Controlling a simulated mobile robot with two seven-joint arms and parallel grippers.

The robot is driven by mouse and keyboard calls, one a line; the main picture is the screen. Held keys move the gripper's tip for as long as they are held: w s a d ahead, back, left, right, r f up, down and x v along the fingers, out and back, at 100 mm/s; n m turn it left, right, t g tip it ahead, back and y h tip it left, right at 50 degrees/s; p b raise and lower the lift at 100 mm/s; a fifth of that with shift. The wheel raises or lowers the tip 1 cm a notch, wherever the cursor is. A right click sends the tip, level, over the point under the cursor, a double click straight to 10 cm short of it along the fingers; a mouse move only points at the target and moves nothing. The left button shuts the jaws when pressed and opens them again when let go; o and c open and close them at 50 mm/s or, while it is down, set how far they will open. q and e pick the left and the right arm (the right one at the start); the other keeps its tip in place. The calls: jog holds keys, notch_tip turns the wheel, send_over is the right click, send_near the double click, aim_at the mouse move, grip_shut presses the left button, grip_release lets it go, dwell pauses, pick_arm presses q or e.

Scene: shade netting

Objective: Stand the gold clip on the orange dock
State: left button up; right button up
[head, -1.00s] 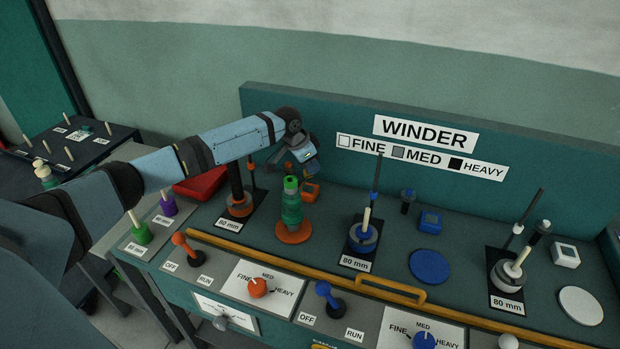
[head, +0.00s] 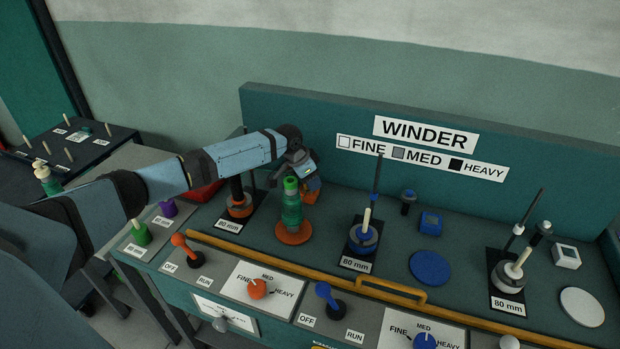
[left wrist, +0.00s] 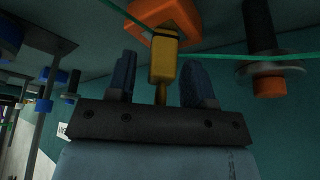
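The gold clip (left wrist: 163,58) is between the two fingers of my left gripper (left wrist: 160,82) in the left wrist view, with a gap on each side. Its narrow stem points toward the palm, and its other end is at the orange dock (left wrist: 165,17); I cannot tell whether they touch. A green thread (left wrist: 225,56) crosses at the clip. In the head view my left gripper (head: 303,172) is above the orange dock (head: 312,197), partly covering it, and the clip is hidden. My right gripper is not in view.
A green spool (head: 291,208) on an orange disc (head: 294,233) stands close in front of the left gripper. A black post with an orange base (head: 239,206) is to its left. A blue post station (head: 363,238) is to its right. The winder panel (head: 350,115) rises behind.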

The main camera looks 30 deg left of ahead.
pick_arm(q)
jog(key=p+v, duration=0.1)
jog(key=v, duration=1.1)
jog(key=shift+r, duration=0.2)
jog(key=shift+w, duration=0.1)
